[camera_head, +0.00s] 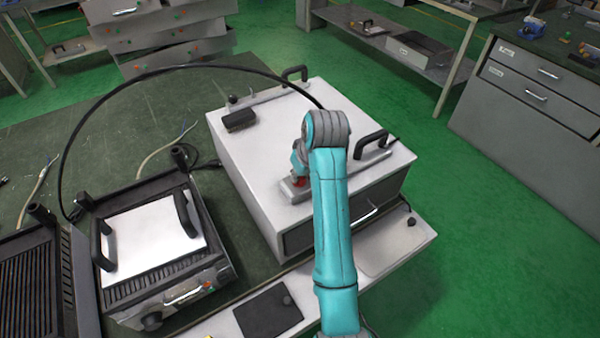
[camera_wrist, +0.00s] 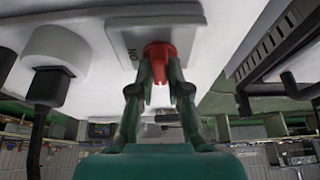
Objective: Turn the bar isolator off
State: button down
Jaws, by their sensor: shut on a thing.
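The bar isolator is a grey plate (camera_wrist: 127,32) with a red knob (camera_wrist: 159,54) on the white box (camera_head: 268,145). Lettering that may read "ON" shows on the plate beside the knob. In the head view the plate (camera_head: 291,194) and a bit of the red knob (camera_head: 301,182) show at the left side of my arm. My gripper (camera_wrist: 160,78) has its two fingers on either side of the red knob and is shut on it. In the head view my teal arm hides most of the gripper and part of the isolator.
A white round socket with a black plug (camera_wrist: 49,85) and cable sits left of the isolator in the wrist view. Black handles (camera_head: 371,144) (camera_head: 294,74) stand on the box top. A black block (camera_head: 239,120) lies there too. A grill unit (camera_head: 155,240) stands to the left.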

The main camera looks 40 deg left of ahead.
jog(key=c, duration=1.1)
grip_release()
jog(key=shift+r, duration=0.1)
jog(key=v, duration=0.7)
jog(key=shift+w+d, duration=0.1)
